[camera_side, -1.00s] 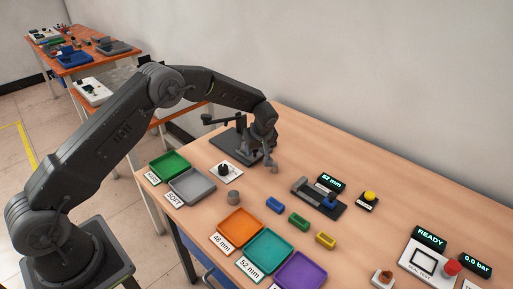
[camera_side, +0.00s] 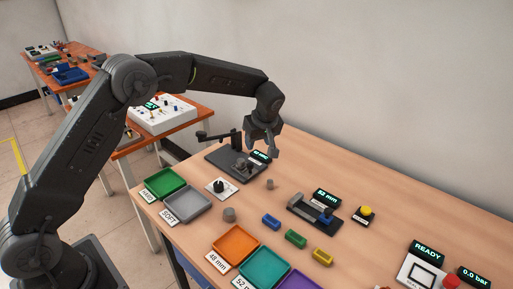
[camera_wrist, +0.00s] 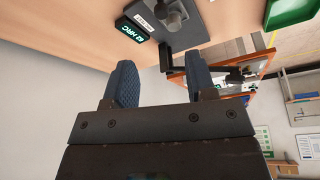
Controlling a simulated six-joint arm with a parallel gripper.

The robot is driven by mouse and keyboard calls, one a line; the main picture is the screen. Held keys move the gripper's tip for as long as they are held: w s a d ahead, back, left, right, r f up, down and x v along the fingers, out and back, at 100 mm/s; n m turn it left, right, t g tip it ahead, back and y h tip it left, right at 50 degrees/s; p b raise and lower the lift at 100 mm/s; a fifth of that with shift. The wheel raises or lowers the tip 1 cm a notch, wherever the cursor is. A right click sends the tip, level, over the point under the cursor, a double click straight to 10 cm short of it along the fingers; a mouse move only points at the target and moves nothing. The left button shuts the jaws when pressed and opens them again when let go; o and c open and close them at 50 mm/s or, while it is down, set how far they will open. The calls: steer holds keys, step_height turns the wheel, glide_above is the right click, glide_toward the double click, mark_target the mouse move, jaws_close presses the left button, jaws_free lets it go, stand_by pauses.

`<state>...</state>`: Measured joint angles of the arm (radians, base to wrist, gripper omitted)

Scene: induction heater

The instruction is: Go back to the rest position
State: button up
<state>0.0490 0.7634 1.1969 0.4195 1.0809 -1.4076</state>
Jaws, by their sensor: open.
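My gripper (camera_side: 261,148) hangs above the bench at the back, beside the hardness tester, with its fingers pointing down. In the wrist view its two dark ribbed fingers (camera_wrist: 162,78) are spread apart with nothing between them. The tester (camera_side: 222,158) is a dark base plate with a lever arm and a lit display. Its lit HRC display (camera_wrist: 139,33) and part of its plate also show in the wrist view.
Green (camera_side: 164,183), grey (camera_side: 187,205), orange (camera_side: 235,245) and teal (camera_side: 262,270) trays line the front edge. Blue (camera_side: 271,222), green (camera_side: 295,238) and yellow (camera_side: 323,256) blocks lie mid-bench. A measuring fixture (camera_side: 312,212) and yellow button (camera_side: 366,210) stand farther right. Air above is clear.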

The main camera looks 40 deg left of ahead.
steer(key=shift+d+r, duration=0.1)
steer(key=shift+r, duration=0.15)
steer(key=s+d+r+m+t+h, duration=0.15)
steer(key=s+r+m, duration=0.45)
steer(key=s+r, duration=0.9)
steer(key=s+d+f+m+t+h, duration=0.1)
steer(key=s+m, duration=0.2)
steer(key=s, duration=0.7)
steer(key=s+d+f+m+t+h, duration=0.1)
steer(key=s+m, duration=0.3)
steer(key=s, duration=0.7)
steer(key=shift+m, duration=0.3)
